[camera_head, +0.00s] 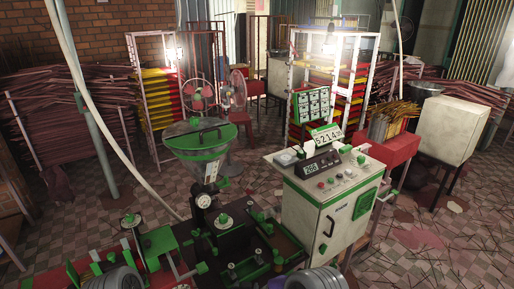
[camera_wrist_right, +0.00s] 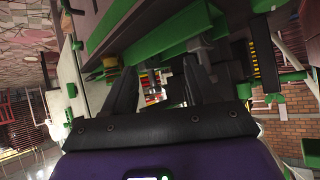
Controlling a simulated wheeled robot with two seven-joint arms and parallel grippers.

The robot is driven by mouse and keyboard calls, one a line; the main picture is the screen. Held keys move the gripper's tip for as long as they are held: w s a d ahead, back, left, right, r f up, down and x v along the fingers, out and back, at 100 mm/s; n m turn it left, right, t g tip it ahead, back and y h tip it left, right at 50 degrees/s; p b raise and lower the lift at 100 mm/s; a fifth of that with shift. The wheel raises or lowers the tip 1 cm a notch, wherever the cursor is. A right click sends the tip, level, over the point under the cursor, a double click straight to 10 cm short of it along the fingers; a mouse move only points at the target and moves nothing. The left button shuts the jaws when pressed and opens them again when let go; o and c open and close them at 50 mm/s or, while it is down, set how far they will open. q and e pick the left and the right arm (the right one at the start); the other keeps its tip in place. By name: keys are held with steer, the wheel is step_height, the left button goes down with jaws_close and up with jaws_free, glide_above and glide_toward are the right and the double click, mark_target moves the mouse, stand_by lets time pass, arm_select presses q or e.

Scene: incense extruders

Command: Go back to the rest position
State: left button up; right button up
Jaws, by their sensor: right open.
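My right gripper (camera_wrist_right: 162,78) shows in the wrist view with its two dark fingers spread apart. It is open, and nothing is held between the fingers. Green and grey machine parts (camera_wrist_right: 165,48) show beyond and above the fingers; I cannot tell how close they are. In the head view neither gripper can be made out. My left gripper is not in view.
The extruder with its green hopper (camera_head: 197,140) stands front centre. A pale control cabinet (camera_head: 325,215) stands right of it. Racks with yellow and red trays (camera_head: 157,95), fans (camera_head: 233,92) and a white box (camera_head: 449,130) are behind. Tiled floor (camera_head: 440,245) is open at right.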

steer(key=s+d+f+g+y+p, duration=0.2)
steer(key=s+d+g+p, duration=0.2)
steer(key=s+d, duration=0.55)
arm_select(q)
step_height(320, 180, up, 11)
steer(key=p, duration=0.4)
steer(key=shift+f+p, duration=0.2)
steer(key=shift+p, duration=0.1)
arm_select(e)
steer(key=s+d+g+y, duration=0.1)
steer(key=s+d+g, duration=0.1)
steer(key=s, duration=0.7)
steer(key=s+d+r+m+g+y, duration=0.1)
steer(key=s+g, duration=0.3)
steer(key=s, duration=0.6)
steer(key=shift+s+d+r, duration=0.2)
steer(key=shift+d, duration=0.6)
